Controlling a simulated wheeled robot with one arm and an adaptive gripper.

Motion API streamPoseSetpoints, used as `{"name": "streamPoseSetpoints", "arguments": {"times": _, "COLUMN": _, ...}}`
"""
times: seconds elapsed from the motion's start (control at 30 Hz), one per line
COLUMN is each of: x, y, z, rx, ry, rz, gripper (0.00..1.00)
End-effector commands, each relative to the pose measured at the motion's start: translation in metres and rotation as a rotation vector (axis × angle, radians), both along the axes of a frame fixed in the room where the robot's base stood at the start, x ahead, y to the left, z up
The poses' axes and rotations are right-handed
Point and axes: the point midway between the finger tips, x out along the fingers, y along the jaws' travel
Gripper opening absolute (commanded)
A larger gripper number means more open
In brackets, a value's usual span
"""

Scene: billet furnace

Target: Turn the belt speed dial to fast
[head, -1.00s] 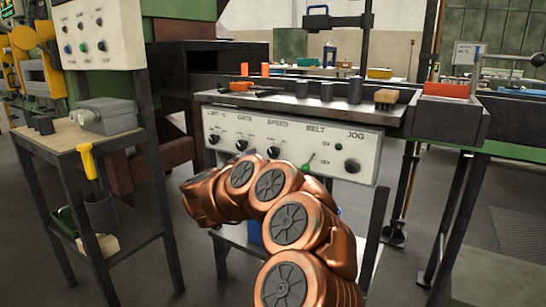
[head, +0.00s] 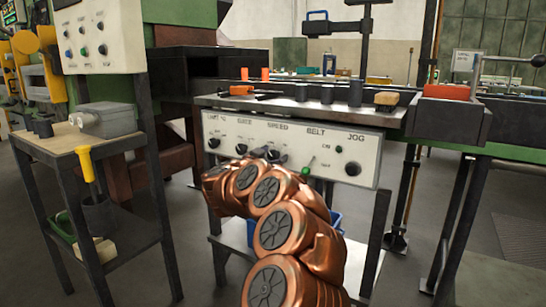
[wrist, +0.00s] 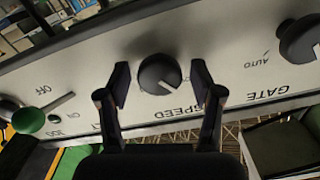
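The belt speed dial, a round black knob with a white pointer mark, sits on the white control panel (head: 360,150) above the word SPEED in the upside-down wrist view (wrist: 158,73). There its mark points to the lower right. In the head view the dial (head: 273,156) is partly covered by my copper arm. My gripper (wrist: 160,70) is open, its two dark fingers on either side of the dial with a visible gap to each. Whether the fingertips reach past the knob's face cannot be told.
The GATE knob (wrist: 300,40) is right of the dial in the wrist view. The green-tipped belt lever (wrist: 30,120) is at the left there. A black JOG knob (head: 353,168) is at the panel's right end. A side table (head: 60,140) stands at the left.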

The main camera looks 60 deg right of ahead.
Motion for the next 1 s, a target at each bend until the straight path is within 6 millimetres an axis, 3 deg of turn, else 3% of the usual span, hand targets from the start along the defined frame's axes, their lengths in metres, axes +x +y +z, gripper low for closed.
{"name": "streamPoseSetpoints", "arguments": {"times": 0.07, "x": 0.0001, "y": 0.0001, "z": -0.0002, "rx": 0.0, "ry": 0.0, "rz": 0.0, "gripper": 0.55}}
{"name": "streamPoseSetpoints", "arguments": {"times": 0.53, "x": 0.0004, "y": 0.0003, "z": -0.0002, "rx": 0.0, "ry": 0.0, "rz": 0.001, "gripper": 0.07}}
{"name": "streamPoseSetpoints", "arguments": {"times": 1.0, "x": 0.0006, "y": 0.0006, "z": 0.0002, "rx": 0.006, "ry": -0.124, "rz": 0.003, "gripper": 0.07}}
